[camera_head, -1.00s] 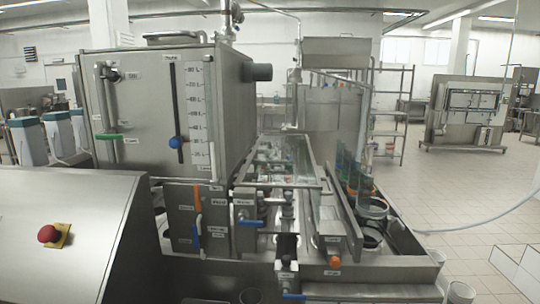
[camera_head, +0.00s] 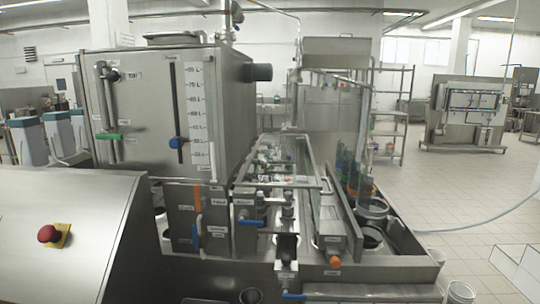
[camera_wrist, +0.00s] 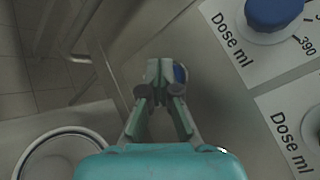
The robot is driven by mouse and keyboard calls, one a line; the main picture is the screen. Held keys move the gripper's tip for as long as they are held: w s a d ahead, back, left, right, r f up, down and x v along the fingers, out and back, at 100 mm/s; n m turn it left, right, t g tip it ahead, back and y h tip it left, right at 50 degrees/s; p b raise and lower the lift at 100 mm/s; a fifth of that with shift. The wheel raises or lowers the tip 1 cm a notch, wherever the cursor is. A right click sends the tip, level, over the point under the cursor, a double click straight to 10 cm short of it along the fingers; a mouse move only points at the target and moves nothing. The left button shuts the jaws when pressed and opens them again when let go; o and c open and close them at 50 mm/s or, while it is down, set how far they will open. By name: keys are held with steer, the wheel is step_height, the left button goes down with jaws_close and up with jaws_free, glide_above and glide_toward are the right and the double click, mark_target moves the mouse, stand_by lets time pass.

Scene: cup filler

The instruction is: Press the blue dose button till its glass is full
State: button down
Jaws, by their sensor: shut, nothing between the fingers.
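In the wrist view my gripper (camera_wrist: 165,75) has its teal fingers closed together and holds nothing. A round blue button (camera_wrist: 181,75) shows just right of the fingertips, partly hidden behind them; I cannot tell whether they touch it. A round, pale-rimmed glass or cup (camera_wrist: 66,156) is at the lower left, partly cut off by my gripper's teal body. Its fill level cannot be made out. My gripper is not visible in the head view.
A blue dial (camera_wrist: 272,12) on a "Dose ml" plate is at the wrist view's upper right, with another plate below it. The head view shows a steel tank (camera_head: 150,110), a red stop button (camera_head: 47,234) and cups (camera_head: 460,292) at the lower right.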

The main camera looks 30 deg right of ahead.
stand_by(0.3)
steer(key=shift+s+a, duration=0.35)
steer(key=shift+s, duration=0.2)
steer(key=s+a, duration=0.3)
steer(key=s, duration=0.2)
steer(key=shift+a, duration=0.2)
stand_by(0.4)
stand_by(3.1)
steer(key=w+d, duration=0.3)
steer(key=w, duration=0.2)
steer(key=shift+d, duration=0.2)
stand_by(0.7)
steer(key=shift+w+d, duration=0.1)
steer(key=shift+w, duration=0.05)
stand_by(1.2)
